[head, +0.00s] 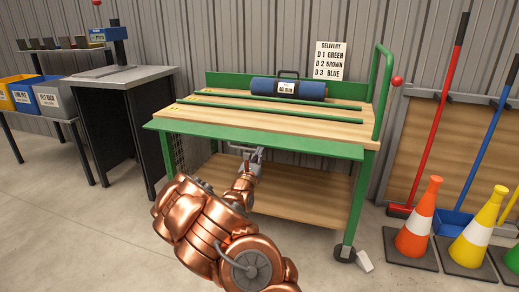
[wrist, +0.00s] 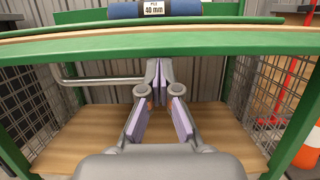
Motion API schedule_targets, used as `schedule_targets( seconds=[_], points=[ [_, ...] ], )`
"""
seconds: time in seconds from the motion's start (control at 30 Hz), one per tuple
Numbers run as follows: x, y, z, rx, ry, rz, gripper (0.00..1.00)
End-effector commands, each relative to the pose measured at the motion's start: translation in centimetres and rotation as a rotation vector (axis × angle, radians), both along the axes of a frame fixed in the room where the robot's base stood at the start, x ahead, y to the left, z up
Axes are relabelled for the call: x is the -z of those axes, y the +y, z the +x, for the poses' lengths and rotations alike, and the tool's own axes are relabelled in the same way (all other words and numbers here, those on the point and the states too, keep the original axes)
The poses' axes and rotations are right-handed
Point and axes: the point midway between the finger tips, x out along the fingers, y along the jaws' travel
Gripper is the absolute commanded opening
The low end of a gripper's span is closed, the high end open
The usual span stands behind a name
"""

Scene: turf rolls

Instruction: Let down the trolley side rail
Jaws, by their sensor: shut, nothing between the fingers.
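The trolley is a green-framed bench with a wooden top (head: 335,127) and a lower wooden shelf (head: 300,187). A long green board, which looks like the side rail (head: 310,147), runs along its front edge; it also crosses the wrist view (wrist: 70,48). It looks tilted outward, but I cannot tell its exact angle. My gripper (head: 251,157) is just below this board, above the lower shelf. In the wrist view my gripper (wrist: 158,72) is shut and empty, its tips close under the board. A bent grey metal bar (wrist: 95,80) lies left of the tips.
A green push handle (head: 386,75) rises at the right. Traffic cones (head: 417,220) and brooms stand right. A grey-topped cabinet (head: 120,75) and bins stand left. The floor in front is clear.

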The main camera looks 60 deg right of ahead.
Motion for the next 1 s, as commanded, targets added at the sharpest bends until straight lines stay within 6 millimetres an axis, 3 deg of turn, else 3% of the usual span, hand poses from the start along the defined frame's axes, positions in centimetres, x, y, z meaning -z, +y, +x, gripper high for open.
schedule_targets(
  seconds=[0.03,0.1,0.67,1.0],
  points=[
    [-1.1,0.1,0.1,-0.002,0.004,0.009,0.0],
    [-1.3,0.2,0.0,-0.002,0.009,0.029,0.0],
    [-0.9,0.2,0.0,0.0,0.019,0.066,0.0],
    [1.2,0.5,0.3,-0.006,0.02,0.067,0.0]
  ],
)
